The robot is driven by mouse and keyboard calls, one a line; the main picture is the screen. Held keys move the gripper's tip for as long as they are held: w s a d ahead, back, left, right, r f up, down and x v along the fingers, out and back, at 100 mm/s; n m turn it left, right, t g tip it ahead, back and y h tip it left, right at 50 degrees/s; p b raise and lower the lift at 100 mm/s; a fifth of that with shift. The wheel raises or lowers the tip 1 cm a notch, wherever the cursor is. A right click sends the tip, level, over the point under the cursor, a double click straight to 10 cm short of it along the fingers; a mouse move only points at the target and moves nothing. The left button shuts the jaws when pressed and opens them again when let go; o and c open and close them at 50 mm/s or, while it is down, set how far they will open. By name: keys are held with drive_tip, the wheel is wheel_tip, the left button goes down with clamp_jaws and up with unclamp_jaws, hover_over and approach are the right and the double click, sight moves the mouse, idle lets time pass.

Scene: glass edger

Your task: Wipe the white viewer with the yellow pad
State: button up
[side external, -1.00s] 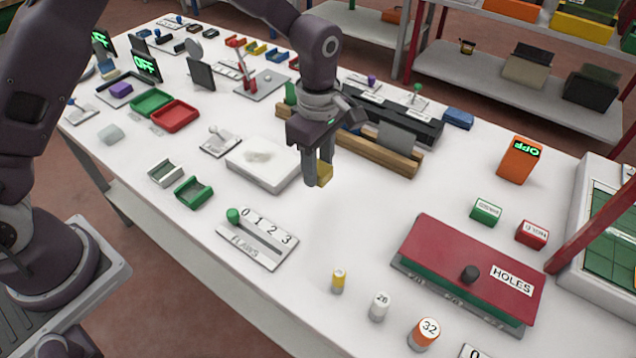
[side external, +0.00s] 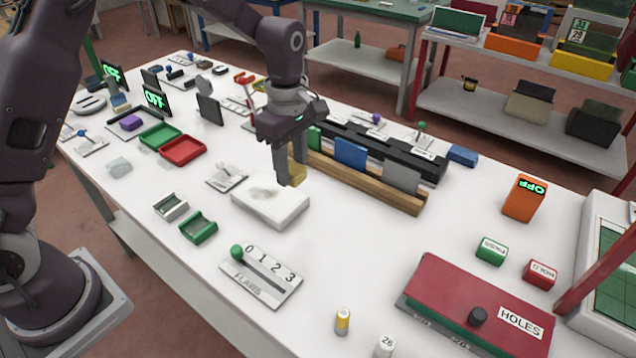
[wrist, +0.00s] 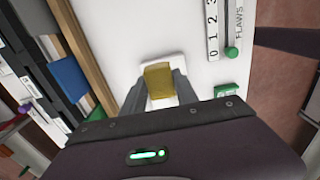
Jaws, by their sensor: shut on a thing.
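The white viewer (side external: 262,209) is a flat white block on the table with a grey smudge on its top. My gripper (side external: 290,180) is shut on the yellow pad (side external: 298,173), above the viewer's far right part. In the wrist view the yellow pad (wrist: 159,81) sits between the fingers, with the white viewer (wrist: 178,60) showing behind it. Whether the pad touches the viewer's top I cannot tell.
A wooden rack (side external: 375,186) with upright panels stands just behind and right of the viewer. A flaws slider board (side external: 260,276) and a green holder (side external: 198,227) lie in front. A red holes box (side external: 475,295) is at the right. The table between is clear.

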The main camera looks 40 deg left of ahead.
hover_over(275, 199)
drive_tip(key=shift+w+a+f, duration=0.1)
drive_tip(key=shift+w+f, duration=0.1)
drive_tip(key=shift+f, duration=1.4)
drive_tip(key=shift+w+f, duration=0.15)
drive_tip(key=shift+f, duration=1.4)
drive_tip(key=shift+a+f, duration=0.8)
drive_tip(key=shift+f, duration=0.05)
clamp_jaws()
drive_tip(key=shift+a+r, duration=0.1)
drive_tip(key=shift+a, duration=2.85)
drive_tip(key=shift+d, duration=3.6)
drive_tip(key=shift+s+d, duration=0.1)
drive_tip(key=shift+d, duration=0.1)
drive_tip(key=shift+s+a, duration=0.2)
drive_tip(key=shift+s, duration=0.05)
drive_tip(key=shift+a, duration=3.45)
drive_tip(key=shift+d, duration=3.65)
wheel_tip(275, 199, up, 8)
drive_tip(key=shift+r, duration=0.15)
